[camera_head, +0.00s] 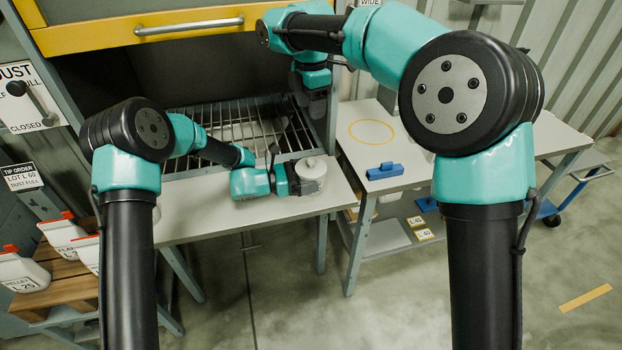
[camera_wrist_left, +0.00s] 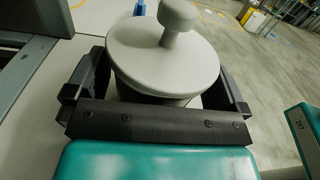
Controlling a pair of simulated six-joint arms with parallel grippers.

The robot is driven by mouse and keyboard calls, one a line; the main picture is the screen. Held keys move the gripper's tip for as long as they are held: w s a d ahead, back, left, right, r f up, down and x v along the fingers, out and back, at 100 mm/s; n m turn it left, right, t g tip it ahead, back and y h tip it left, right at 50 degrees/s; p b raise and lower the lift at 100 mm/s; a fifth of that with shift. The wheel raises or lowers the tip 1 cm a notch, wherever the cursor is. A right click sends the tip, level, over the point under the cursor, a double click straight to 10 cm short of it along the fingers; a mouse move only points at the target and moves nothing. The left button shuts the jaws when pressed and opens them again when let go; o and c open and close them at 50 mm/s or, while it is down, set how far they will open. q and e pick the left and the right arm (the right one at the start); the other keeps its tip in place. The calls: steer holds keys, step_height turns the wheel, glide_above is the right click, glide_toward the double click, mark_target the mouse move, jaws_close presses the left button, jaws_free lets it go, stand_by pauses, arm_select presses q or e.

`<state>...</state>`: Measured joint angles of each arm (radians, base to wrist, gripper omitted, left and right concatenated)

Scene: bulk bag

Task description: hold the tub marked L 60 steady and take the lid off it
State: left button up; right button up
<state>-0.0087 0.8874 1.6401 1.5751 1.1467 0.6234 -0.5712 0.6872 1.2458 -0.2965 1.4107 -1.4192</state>
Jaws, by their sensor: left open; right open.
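A pale grey tub (camera_head: 318,184) stands near the right end of the front ledge, with its round lid (camera_head: 311,167) on it. In the left wrist view the lid (camera_wrist_left: 150,62) has an upright knob (camera_wrist_left: 178,16), and a little of the tub (camera_wrist_left: 150,96) shows below its rim. No marking shows on the tub. My left gripper (camera_head: 302,180) is open, its fingers on either side of the tub; I cannot tell whether they touch it. My right gripper (camera_head: 315,98) is open above and behind the tub, by the cabinet's right post, its fingers dark and hard to make out.
A metal grate (camera_head: 245,125) lies in the open cabinet behind the ledge, under a yellow hood (camera_head: 150,28). The right-hand table (camera_head: 400,150) bears an orange ring mark (camera_head: 371,132) and a blue block (camera_head: 384,171). White containers with red caps (camera_head: 22,272) stand on a pallet at lower left.

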arm_select(q)
steer(key=shift+d, duration=0.25)
steer(key=shift+c, duration=0.5)
steer(key=c, duration=1)
arm_select(e)
steer(key=m, duration=1.2)
glide_above(311, 159)
step_height(311, 159, down, 6)
steer(key=shift+r, duration=0.2)
step_height(311, 159, down, 12)
